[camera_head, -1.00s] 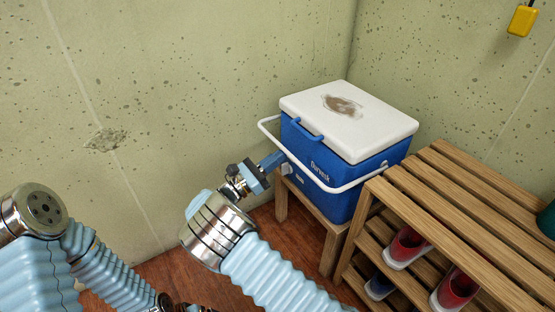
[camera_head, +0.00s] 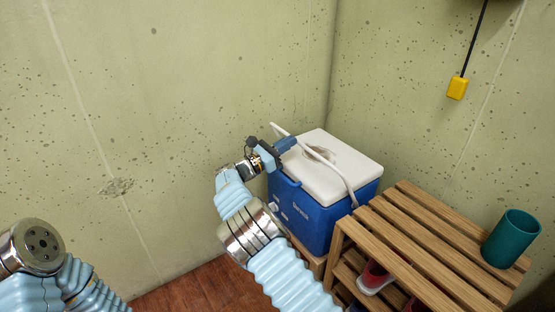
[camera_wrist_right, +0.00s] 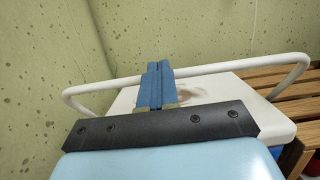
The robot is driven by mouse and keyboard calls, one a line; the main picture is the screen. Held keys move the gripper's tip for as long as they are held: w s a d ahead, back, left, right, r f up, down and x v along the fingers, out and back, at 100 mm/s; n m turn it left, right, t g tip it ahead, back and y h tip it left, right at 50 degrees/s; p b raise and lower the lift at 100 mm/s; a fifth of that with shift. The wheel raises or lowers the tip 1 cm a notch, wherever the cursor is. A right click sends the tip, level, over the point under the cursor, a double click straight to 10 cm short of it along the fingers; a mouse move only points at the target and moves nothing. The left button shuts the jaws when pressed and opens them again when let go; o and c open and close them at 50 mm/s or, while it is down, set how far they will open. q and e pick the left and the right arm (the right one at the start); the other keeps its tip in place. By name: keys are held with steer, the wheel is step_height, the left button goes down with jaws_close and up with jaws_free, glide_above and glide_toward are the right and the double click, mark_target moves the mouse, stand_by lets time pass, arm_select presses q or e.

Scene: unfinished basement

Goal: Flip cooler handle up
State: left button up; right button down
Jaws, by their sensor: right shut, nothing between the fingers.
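The blue cooler (camera_head: 312,217) with a white lid (camera_head: 347,176) sits on a low wooden stand in the corner. Its white handle (camera_head: 325,162) is raised and slants above the lid. My right gripper (camera_head: 290,142) is shut and empty, at the handle's left side above the lid. In the right wrist view the shut blue fingers (camera_wrist_right: 155,84) stand upright against the handle bar (camera_wrist_right: 213,69), which runs across behind them; whether they touch it I cannot tell. The left gripper is out of view; only part of my left arm shows at lower left.
A slatted wooden rack (camera_head: 425,235) stands right of the cooler, with a teal cup (camera_head: 511,239) on top and red shoes (camera_head: 375,277) below. A yellow box (camera_head: 457,88) hangs on a cord at the right wall. The concrete walls are close behind the cooler.

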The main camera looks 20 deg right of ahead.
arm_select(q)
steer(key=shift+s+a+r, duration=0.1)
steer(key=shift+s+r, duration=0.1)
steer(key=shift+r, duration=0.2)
arm_select(e)
steer(key=d+r, duration=0.1)
steer(key=w+d+r+y, duration=0.1)
steer(key=d, duration=0.1)
steer(key=d+g+y, duration=0.1)
steer(key=shift+w+d+r, duration=0.4)
stand_by(0.5)
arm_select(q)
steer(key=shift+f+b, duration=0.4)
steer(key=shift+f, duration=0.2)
arm_select(e)
steer(key=v, duration=1.3)
steer(key=shift+s+a+r, duration=0.15)
steer(key=shift+s+a, duration=0.05)
steer(key=shift+a, duration=0.15)
